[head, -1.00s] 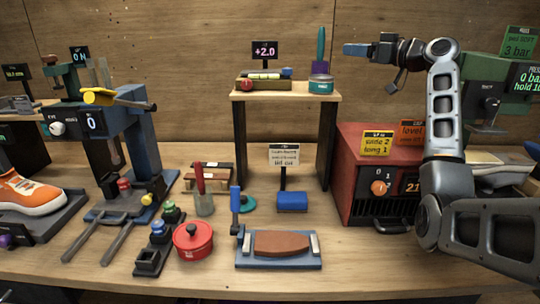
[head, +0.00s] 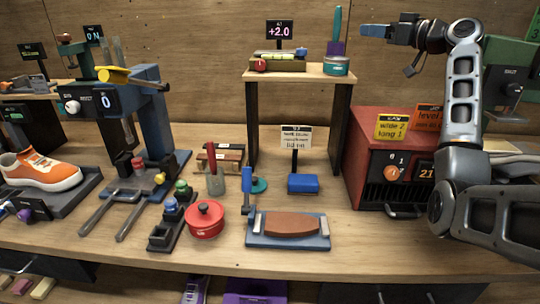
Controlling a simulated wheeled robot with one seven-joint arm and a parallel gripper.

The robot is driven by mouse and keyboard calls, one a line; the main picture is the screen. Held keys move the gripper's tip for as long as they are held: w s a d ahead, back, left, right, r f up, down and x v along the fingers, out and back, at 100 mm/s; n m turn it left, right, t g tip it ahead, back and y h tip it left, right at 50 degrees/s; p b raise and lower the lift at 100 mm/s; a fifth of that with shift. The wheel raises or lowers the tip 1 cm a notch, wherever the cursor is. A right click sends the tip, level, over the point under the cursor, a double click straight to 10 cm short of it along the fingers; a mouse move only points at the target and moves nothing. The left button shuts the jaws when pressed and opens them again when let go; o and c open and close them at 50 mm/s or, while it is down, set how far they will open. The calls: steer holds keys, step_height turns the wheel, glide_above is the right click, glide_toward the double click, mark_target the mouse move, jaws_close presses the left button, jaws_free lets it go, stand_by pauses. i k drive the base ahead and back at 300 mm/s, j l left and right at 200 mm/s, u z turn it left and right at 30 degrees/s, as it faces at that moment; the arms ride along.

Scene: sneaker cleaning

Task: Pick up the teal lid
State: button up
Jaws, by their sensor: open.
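The teal lid (head: 259,186) looks like a small flat disc with a raised middle. It lies on the bench between a glass jar and a blue block, partly hidden by the blue upright handle in front of it. A teal tin (head: 336,67) stands on the raised wooden shelf. My gripper (head: 374,31) is high at the upper right, its blue fingers pointing left, above and right of the shelf. It is open, holds nothing that I can see, and is well apart from the lid.
A glass jar with a red-handled tool (head: 216,178) stands left of the lid, a blue block (head: 303,184) right of it. A red lidded pot (head: 205,220) and a blue clamp tray (head: 287,243) are in front. A red box machine (head: 366,150) stands at right.

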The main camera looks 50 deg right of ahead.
mark_target(259, 184)
steer(key=j, duration=1.25)
steer(key=i, duration=0.05)
